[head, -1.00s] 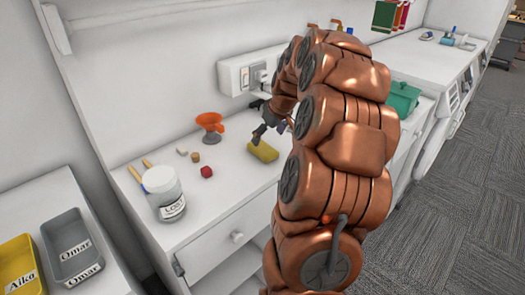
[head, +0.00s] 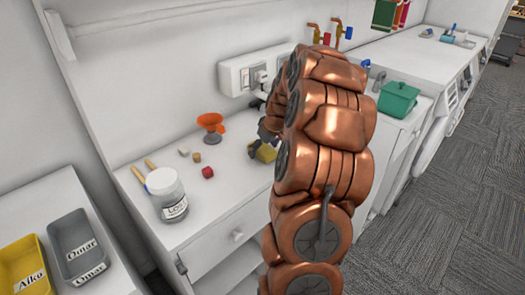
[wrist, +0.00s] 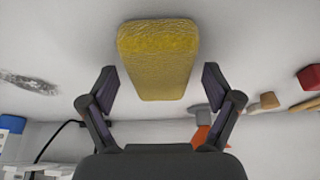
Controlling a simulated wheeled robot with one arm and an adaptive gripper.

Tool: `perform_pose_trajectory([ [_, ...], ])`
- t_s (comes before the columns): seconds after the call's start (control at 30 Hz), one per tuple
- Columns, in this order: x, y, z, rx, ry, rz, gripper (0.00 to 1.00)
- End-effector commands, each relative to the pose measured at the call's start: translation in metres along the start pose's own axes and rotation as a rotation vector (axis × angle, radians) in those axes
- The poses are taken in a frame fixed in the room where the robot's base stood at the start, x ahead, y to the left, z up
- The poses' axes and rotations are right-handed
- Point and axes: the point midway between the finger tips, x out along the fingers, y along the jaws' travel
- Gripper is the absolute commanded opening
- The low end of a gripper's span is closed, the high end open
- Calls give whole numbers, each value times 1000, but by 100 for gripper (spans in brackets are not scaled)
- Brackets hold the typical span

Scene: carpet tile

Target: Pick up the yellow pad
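The yellow pad (head: 266,152) lies on the white counter, partly hidden behind my gripper and arm in the head view. In the wrist view the yellow pad (wrist: 158,60) sits ahead of the fingers, centred between them. My gripper (wrist: 158,80) is open, with one finger to each side of the pad and a gap on both sides. I see no contact in the wrist view. In the head view my gripper (head: 268,138) is right at the pad.
An orange funnel-like item (head: 210,125), a red cube (head: 208,172) and a labelled jar (head: 166,193) stand left of the pad. A power outlet box (head: 248,75) is on the wall behind. A green container (head: 398,98) stands to the right.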

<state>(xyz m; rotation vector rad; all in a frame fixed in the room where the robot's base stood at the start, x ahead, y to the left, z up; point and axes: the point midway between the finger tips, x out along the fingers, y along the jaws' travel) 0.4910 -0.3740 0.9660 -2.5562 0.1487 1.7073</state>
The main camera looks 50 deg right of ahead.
Motion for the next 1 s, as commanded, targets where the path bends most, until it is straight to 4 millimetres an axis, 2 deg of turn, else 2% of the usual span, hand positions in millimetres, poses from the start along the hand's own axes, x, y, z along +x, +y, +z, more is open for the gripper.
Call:
perform_pose_trajectory([
  [0.07,0,0,0,0,0,0,77],
  [0.5,0,0,0,0,0,0,32],
  [0.77,-1,0,0,0,0,0,32],
  [1.0,-15,0,-6,-2,1,0,32],
])
